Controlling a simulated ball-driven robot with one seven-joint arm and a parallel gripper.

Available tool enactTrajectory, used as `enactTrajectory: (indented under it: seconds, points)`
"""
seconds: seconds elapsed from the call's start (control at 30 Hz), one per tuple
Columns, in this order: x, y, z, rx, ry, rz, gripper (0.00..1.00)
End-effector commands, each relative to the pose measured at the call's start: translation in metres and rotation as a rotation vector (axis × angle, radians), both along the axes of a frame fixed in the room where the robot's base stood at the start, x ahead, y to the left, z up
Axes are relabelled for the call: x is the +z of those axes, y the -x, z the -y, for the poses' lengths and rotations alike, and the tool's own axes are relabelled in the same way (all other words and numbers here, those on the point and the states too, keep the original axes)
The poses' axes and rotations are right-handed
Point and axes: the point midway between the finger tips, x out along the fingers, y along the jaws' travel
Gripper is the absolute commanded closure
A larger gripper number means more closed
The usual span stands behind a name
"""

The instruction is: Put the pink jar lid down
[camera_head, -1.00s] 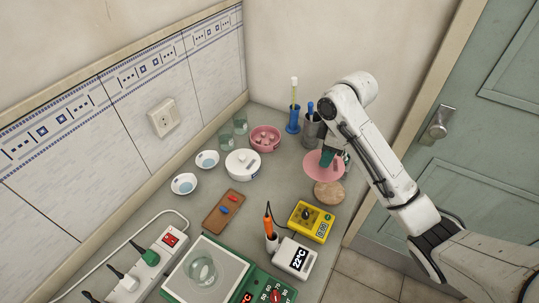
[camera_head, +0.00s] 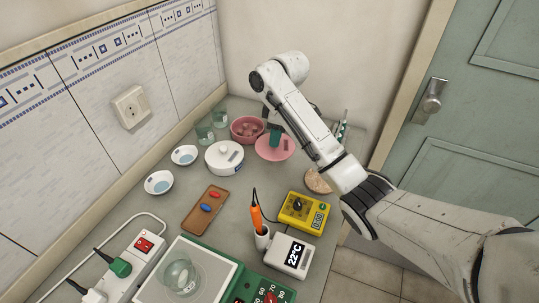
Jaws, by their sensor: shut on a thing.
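The pink jar lid (camera_head: 284,154) is a flat disc in my gripper (camera_head: 274,138), which is shut on it from above. The arm and gripper hide part of the lid's far side.
A white lidded jar (camera_head: 222,162) stands left of the pink lid. A round cork-coloured mat (camera_head: 318,181), partly behind my arm, and a yellow meter (camera_head: 303,213) are at right.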

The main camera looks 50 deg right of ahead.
Motion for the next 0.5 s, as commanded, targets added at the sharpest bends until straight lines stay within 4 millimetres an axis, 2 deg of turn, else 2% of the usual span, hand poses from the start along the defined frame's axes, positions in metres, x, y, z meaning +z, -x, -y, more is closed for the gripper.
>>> enactTrajectory:
  seconds: [0.07,0.17,0.37,0.5]
  points:
    - [-0.011,-0.009,-0.001,0.0,0.001,-0.005,1.0]
    - [-0.017,-0.017,-0.001,0.0,0.001,-0.003,1.0]
    - [-0.03,-0.026,-0.002,0.0,0.0,-0.004,1.0]
    - [-0.049,-0.024,-0.002,-0.001,-0.001,-0.005,1.0]
